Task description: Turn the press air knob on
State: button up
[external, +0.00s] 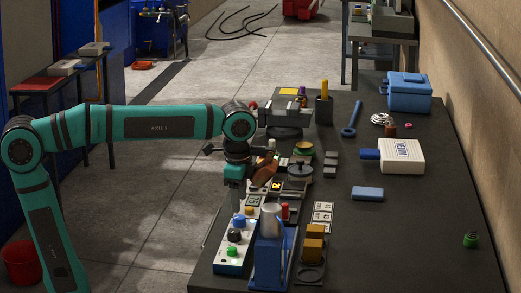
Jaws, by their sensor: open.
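A white control panel (229,265) lies along the table's left edge, in front of the arm. I cannot tell for sure which one is the press air knob. My gripper (234,190) points down from the wrist, above the far end of this panel. It is open, and it looks clear of the black knob. The fingertips are small and partly lost against the parts behind them.
A blue stand with a pale cylinder (271,221) rises close to the panel's right side. A red-topped item (285,211) and brown blocks (314,240) are nearby. A blue toolbox (409,95) and white box (402,157) sit farther back. The table's right front is mostly clear.

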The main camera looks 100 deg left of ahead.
aim_at(239, 219)
notch_tip(239, 219, up, 12)
jog(key=shift+d, duration=0.35)
jog(key=shift+f, duration=0.15)
jog(key=s+d+f+t, duration=0.1)
jog(key=s+d+t, duration=0.4)
jog(key=d+t, duration=0.3)
jog(key=s+d+t, duration=0.5)
jog(key=d+t, duration=0.4)
jog(key=d, duration=0.1)
jog(key=shift+d+f+n+h, duration=0.3)
jog(key=shift+d+f+n, duration=0.1)
jog(key=shift+w, duration=0.1)
dwell(2.4)
